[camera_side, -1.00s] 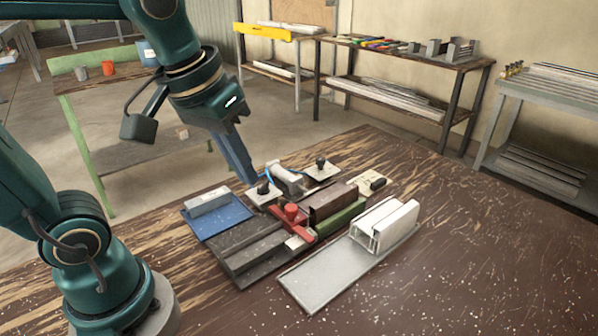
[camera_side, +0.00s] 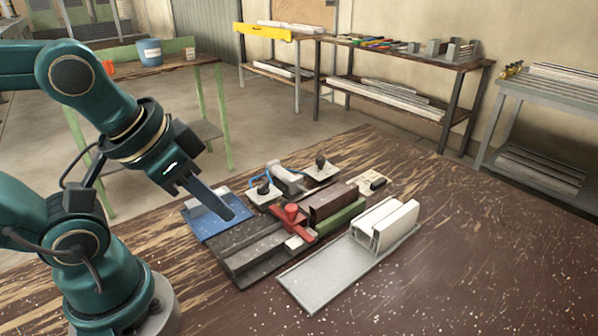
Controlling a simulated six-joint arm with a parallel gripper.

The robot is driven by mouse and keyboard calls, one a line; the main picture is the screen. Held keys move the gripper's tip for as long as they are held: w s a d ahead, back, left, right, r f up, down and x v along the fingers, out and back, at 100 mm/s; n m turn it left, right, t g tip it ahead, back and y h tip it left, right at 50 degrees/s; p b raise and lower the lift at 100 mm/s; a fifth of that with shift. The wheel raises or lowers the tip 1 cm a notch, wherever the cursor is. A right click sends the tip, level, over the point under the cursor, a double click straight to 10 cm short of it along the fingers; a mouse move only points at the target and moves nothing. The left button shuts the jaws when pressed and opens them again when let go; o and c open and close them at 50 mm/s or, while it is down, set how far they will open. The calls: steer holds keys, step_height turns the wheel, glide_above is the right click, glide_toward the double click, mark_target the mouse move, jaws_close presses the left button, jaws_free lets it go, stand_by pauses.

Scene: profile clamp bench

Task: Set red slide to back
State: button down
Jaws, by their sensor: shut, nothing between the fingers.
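The red slide (camera_side: 293,221), with an upright red knob and a crosswise red bar, sits on the dark grey clamp base (camera_side: 252,252) in the middle of the bench. A brown block (camera_side: 333,203) and a green strip (camera_side: 341,220) lie just to its right. My gripper (camera_side: 228,211) is shut and empty. In the picture its tip is left of the red slide, in front of the blue tray, and apart from the slide. How high the tip is above the base is hard to tell.
The blue tray (camera_side: 212,230) holds a grey bar, partly hidden by my gripper. Two pale plates with black knobs (camera_side: 264,192) (camera_side: 321,168) and a grey cylinder (camera_side: 287,178) stand behind. A metal tray (camera_side: 320,279) with white profiles (camera_side: 384,225) lies at right. The front bench is clear.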

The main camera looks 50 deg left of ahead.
steer(key=c, duration=1.5)
jaws_free()
steer(key=shift+c, duration=0.2)
steer(key=o, duration=0.9)
steer(key=shift+s+m, duration=0.1)
steer(key=shift+m, duration=0.2)
steer(key=shift+o, duration=0.2)
steer(key=w+r+m, duration=0.4)
steer(key=m+g, duration=0.4)
steer(key=g, duration=0.1)
glide_above(291, 207)
step_height(291, 207, down, 8)
steer(key=shift+d+f, duration=0.1)
steer(key=shift+f, duration=0.05)
steer(key=shift+g, duration=0.3)
steer(key=shift+f, duration=2.75)
jaws_close()
